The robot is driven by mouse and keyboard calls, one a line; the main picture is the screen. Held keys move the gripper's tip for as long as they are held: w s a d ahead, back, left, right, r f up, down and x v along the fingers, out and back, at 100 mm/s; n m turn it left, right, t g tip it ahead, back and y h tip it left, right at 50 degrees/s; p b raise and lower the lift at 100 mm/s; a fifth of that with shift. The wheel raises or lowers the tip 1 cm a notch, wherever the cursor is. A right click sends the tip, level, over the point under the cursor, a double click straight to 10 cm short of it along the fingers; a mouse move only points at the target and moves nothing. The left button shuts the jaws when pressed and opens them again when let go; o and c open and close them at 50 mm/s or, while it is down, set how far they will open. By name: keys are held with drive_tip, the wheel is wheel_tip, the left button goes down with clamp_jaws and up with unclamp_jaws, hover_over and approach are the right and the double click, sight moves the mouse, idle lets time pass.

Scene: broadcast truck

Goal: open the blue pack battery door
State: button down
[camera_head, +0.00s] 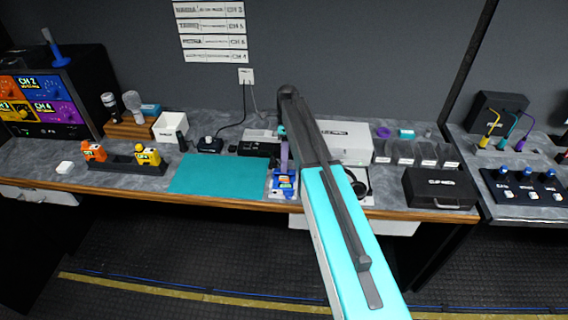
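A small blue pack (286,182) lies on the worktop just right of the teal mat, on what looks like a pale sheet or tray. Its battery door is too small to make out. My arm comes in from the lower right and bends down above the pack. My gripper (284,168) points down at the pack, right over or against it; I cannot tell whether they touch. The fingers are too small and partly hidden by my arm to show whether they are open or shut.
The teal mat (219,174) is bare. An orange pack (95,152) and a yellow pack (148,157) stand in a dark dock (124,166) at left. A white box (346,141) stands behind my arm, and a black case (440,188) sits at right.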

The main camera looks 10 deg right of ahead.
drive_tip(key=c, duration=2)
unclamp_jaws()
drive_tip(key=shift+s+a+f+t+b, duration=0.1)
drive_tip(key=shift+s+f+t+b, duration=0.1)
drive_tip(key=shift+s+t+b, duration=0.3)
